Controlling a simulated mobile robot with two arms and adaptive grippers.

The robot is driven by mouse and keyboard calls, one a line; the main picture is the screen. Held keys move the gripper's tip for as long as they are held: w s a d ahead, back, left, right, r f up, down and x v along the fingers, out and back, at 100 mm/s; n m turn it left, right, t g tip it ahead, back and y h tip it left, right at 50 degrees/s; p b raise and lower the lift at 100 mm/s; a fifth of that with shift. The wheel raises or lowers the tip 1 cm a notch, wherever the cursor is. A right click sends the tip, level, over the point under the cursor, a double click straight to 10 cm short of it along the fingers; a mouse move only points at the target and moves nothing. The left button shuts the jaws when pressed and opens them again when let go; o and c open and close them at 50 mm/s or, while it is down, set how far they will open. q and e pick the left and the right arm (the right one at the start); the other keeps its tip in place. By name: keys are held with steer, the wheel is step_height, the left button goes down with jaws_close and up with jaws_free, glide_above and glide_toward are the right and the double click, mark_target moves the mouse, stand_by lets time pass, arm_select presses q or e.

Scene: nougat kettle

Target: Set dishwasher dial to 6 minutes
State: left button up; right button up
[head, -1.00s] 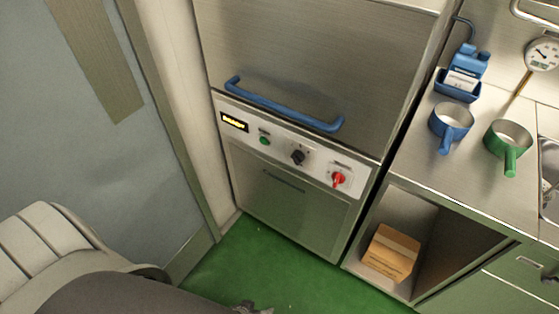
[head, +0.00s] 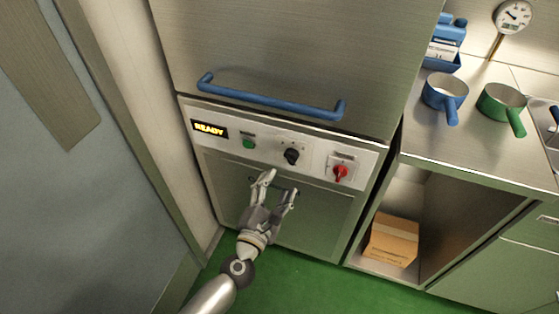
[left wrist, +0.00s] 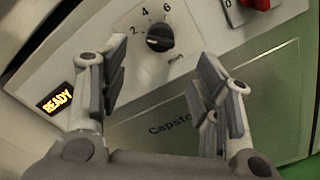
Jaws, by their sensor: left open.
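The dishwasher dial (head: 292,156) is a black knob on the white control panel, between a green button and a red switch. In the left wrist view the dial (left wrist: 160,37) shows near the top, with the printed numbers 2, 4 and 6 around it and "min" below right. I cannot tell clearly which mark its pointer faces. My left gripper (head: 279,185) is open and empty, in front of the dishwasher just below the dial. In the left wrist view its fingers (left wrist: 152,78) are spread apart, below the dial and not around it. My right gripper is not in view.
A display (head: 209,129) reads READY. The green button (head: 248,143) and red switch (head: 340,172) flank the dial. A blue door handle (head: 270,100) runs above the panel. On the right, a counter holds a blue pan (head: 444,92) and a green pan (head: 502,100); a cardboard box (head: 391,241) sits below.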

mark_target(289, 162)
arm_select(q)
steer(key=x, duration=1)
steer(key=shift+f+b, duration=0.1)
steer(key=shift+b, duration=0.2)
steer(key=shift+w, duration=0.1)
steer(key=c, duration=1)
steer(key=shift+d, duration=0.1)
steer(key=shift+c, duration=0.2)
